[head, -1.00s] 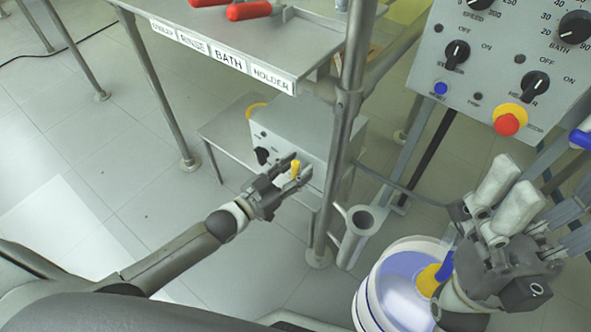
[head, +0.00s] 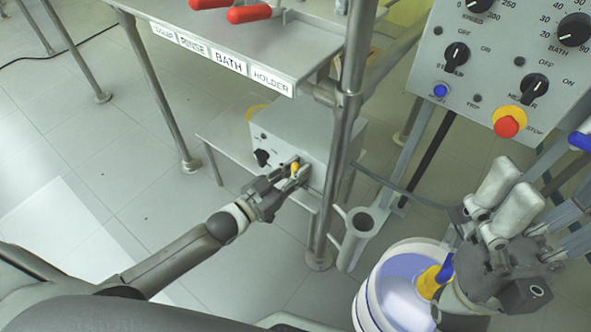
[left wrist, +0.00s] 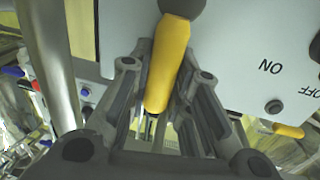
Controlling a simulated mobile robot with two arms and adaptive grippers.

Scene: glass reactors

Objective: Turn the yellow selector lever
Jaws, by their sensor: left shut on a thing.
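The yellow selector lever (head: 295,168) sticks out from the front of a grey box (head: 318,140) below the labelled shelf. In the left wrist view the lever (left wrist: 168,62) runs down from a dark hub between the two fingers. My left gripper (head: 292,174) is shut on the lever, with a finger on each side of it. It also shows in the left wrist view (left wrist: 160,90). My right gripper (head: 487,205) is at the right, above a white bucket; its finger state is not clear.
The white bucket (head: 366,300) holds a blue and yellow item. A metal post (head: 345,130) and a tube holder (head: 358,228) stand just right of the grey box. A control panel (head: 500,75) is at upper right. Red-handled items (head: 249,14) lie on the shelf.

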